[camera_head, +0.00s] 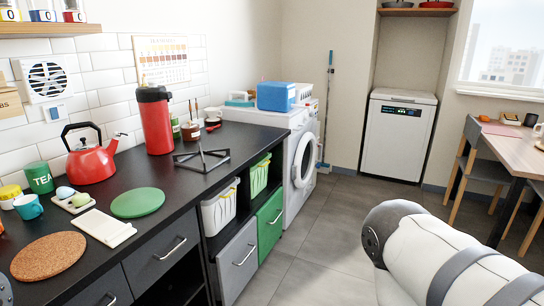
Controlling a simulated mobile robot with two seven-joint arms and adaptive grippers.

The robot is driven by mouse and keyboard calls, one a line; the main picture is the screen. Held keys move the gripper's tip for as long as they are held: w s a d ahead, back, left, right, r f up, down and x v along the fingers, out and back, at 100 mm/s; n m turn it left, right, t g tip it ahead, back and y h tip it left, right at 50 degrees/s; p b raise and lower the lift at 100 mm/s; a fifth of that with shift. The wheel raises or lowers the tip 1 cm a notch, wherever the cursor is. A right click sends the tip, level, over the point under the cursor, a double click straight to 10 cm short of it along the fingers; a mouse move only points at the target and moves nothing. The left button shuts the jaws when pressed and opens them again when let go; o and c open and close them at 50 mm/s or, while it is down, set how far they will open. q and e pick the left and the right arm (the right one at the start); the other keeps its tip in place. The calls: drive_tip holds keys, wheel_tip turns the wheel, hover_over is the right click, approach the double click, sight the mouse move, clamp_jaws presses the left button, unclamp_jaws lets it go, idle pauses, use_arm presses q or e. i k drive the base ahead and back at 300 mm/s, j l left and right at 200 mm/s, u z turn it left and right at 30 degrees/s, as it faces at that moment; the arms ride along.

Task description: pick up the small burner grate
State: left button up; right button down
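A small black burner grate (202,159) with thin bars lies on the dark countertop (170,185), right of the red flask and near the counter's front edge. Nothing touches or covers it. Part of my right arm, white with a dark joint, shows at the lower right over the floor, well away from the grate. A sliver of a grey round part, seemingly of my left arm, shows at the lower left edge. Neither gripper shows.
A red flask (155,122) stands left of the grate, with small jars (190,131) behind it. A red kettle (91,160), a green round mat (137,202), a white holder (104,227) and a cork mat (48,256) lie nearer. The counter just before the grate is clear.

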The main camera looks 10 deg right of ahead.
sight(226, 156)
drive_tip(key=i+l, duration=0.45)
drive_tip(key=l, duration=0.15)
drive_tip(key=i+l, duration=0.5)
drive_tip(key=l, duration=0.1)
